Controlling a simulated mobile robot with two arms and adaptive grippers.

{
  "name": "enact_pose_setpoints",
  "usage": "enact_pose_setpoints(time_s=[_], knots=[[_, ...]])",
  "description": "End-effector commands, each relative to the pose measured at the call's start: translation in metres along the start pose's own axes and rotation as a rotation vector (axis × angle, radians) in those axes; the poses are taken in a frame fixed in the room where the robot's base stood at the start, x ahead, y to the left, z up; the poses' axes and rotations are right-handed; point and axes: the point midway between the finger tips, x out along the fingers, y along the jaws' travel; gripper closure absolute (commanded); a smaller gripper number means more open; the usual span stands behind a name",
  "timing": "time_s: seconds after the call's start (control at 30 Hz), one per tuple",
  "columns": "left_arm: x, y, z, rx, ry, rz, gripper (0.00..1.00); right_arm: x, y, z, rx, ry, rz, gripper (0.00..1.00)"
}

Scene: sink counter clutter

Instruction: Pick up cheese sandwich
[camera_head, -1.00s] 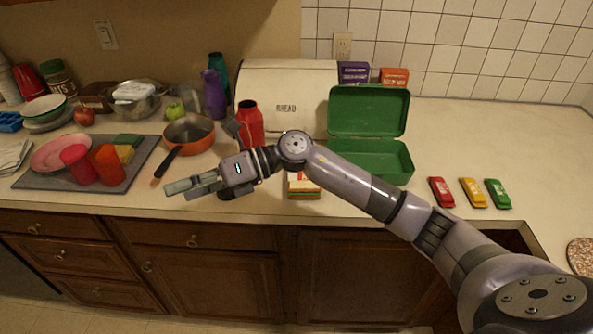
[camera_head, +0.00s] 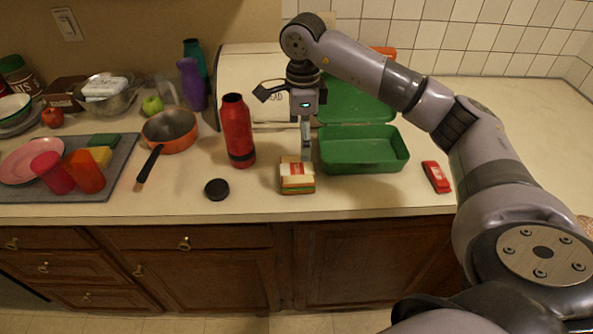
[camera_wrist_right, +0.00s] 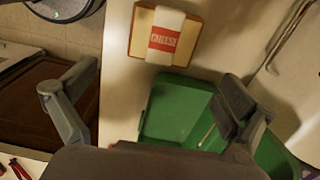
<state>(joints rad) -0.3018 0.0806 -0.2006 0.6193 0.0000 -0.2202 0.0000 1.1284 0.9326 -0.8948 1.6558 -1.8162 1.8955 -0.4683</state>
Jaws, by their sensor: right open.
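The cheese sandwich (camera_head: 297,178) lies on the counter near its front edge, left of the green lunch box (camera_head: 365,150). It has a white band with a red label, also clear in the right wrist view (camera_wrist_right: 167,36). My right gripper (camera_head: 306,150) points down just behind the sandwich and above it, apart from it. In the right wrist view my right gripper (camera_wrist_right: 160,85) has its fingers wide apart with nothing between them. The sandwich lies beyond the fingertips, toward the top of that view. My left gripper is out of view.
A red bottle (camera_head: 237,131) stands left of the sandwich, with a black lid (camera_head: 217,189) before it. The open lunch box is close on the right, and a red packet (camera_head: 436,177) lies beyond it. The bread box (camera_head: 262,75) stands behind.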

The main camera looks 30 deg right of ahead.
Motion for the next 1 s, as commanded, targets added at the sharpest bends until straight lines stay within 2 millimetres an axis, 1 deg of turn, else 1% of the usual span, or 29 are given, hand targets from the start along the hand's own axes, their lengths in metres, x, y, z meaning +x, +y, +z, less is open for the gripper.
enact_pose_setpoints(time_s=[0.03,0.1,0.23,0.3,0.47,0.63,0.7,0.8,1.0], knots=[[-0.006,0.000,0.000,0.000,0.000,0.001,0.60,0.010,0.001,-0.001,0.000,0.004,0.005,0.00],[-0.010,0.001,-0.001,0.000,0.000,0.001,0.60,0.024,0.001,-0.001,-0.001,0.003,0.005,0.00],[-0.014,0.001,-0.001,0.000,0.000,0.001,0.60,0.045,0.001,0.000,0.000,0.001,0.004,0.00],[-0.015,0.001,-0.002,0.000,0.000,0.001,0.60,0.052,0.000,0.001,0.000,0.000,0.002,0.00],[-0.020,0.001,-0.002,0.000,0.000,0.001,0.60,0.061,0.000,0.003,-0.001,0.000,0.003,0.00],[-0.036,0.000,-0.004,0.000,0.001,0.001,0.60,0.084,-0.002,0.011,-0.002,0.000,0.006,0.00],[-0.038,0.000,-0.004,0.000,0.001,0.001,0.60,0.095,-0.003,0.011,0.000,0.001,0.004,0.00],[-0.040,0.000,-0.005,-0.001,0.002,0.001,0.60,0.106,-0.003,0.011,0.000,0.000,0.003,0.00],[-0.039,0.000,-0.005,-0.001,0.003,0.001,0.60,0.110,-0.003,0.011,-0.001,-0.002,0.000,0.00]])
